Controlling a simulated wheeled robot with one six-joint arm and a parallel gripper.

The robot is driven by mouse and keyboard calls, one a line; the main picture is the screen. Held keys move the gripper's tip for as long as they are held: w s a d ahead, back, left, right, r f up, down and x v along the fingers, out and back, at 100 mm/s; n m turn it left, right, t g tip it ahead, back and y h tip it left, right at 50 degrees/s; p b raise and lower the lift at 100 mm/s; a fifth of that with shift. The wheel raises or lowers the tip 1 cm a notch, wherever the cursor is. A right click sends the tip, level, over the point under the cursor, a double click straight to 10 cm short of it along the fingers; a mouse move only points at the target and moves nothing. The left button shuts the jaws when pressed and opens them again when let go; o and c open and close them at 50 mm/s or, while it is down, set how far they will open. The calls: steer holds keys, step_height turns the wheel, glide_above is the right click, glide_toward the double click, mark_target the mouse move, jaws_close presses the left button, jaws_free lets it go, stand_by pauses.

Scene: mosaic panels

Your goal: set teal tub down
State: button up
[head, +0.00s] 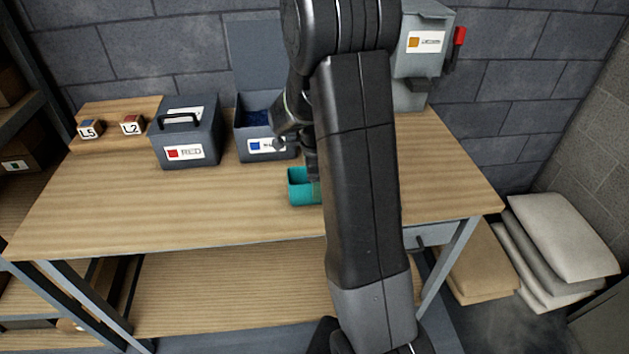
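My gripper (312,175) points down at the tub's right part. My arm hides most of the fingers, so I cannot tell whether they are shut on the tub or open. I also cannot tell whether the tub's base touches the table.
A lidded box labelled RED (189,135) and an open box with blue contents (264,146) stand behind the tub. Blocks L5 (90,128) and L2 (132,124) stand at the back left. A grey dispenser (420,70) stands at the back right. The table's front left is clear.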

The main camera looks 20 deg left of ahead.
steer(key=o, duration=1.4)
steer(key=shift+f, duration=0.1)
step_height(320, 180, up, 12)
steer(key=shift+r, duration=0.2)
